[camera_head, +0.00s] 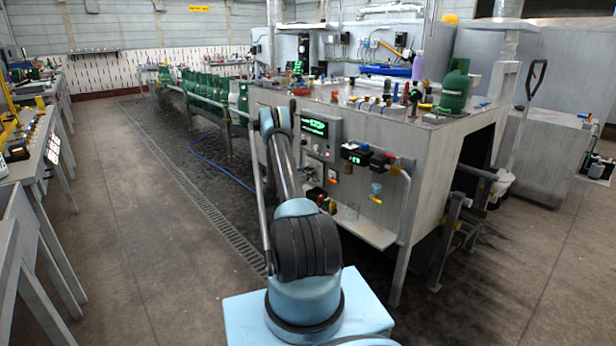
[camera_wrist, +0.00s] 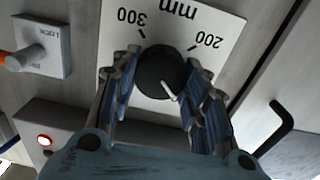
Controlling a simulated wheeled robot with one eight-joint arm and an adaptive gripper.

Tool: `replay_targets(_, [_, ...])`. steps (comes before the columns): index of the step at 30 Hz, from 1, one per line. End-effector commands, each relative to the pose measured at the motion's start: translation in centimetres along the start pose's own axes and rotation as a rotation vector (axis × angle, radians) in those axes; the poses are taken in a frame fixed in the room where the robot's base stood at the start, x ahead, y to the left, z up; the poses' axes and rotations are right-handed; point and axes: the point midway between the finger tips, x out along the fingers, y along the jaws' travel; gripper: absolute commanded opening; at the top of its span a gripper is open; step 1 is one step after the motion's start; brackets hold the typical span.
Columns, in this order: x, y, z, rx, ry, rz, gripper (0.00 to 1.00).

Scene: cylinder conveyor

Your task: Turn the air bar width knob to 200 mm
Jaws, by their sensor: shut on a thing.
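The black round knob (camera_wrist: 158,72) sits on a white scale plate (camera_wrist: 228,50) in the wrist view. The plate appears upside down, with "300" and "mm" along the top and "200" at upper right. The knob's white pointer line points to the lower right, away from both the 300 and 200 marks. My gripper (camera_wrist: 157,92) has its blue-padded fingers on either side of the knob, shut on it. The fingers hide parts of the knob's rim and the lower plate. In the head view my arm hides the gripper, and I cannot make out the knob.
In the wrist view, a lever plate marked LOCK (camera_wrist: 58,48) is at left, a red-lit button (camera_wrist: 44,140) at lower left and a black hooked handle (camera_wrist: 284,122) at right. In the head view, the grey machine (camera_head: 425,165) carries a green display panel (camera_head: 315,127). Floor at left is open.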

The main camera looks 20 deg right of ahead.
Motion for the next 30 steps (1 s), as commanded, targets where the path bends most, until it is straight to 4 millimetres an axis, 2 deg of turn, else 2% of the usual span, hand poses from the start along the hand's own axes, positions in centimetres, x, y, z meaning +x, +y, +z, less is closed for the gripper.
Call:
replay_targets(8, [-0.02, -0.34, -0.06, -0.168, 0.001, -0.005, 0.18])
replay_targets(30, [-0.12, -0.85, 0.12, -0.866, 0.005, -0.008, 0.18])
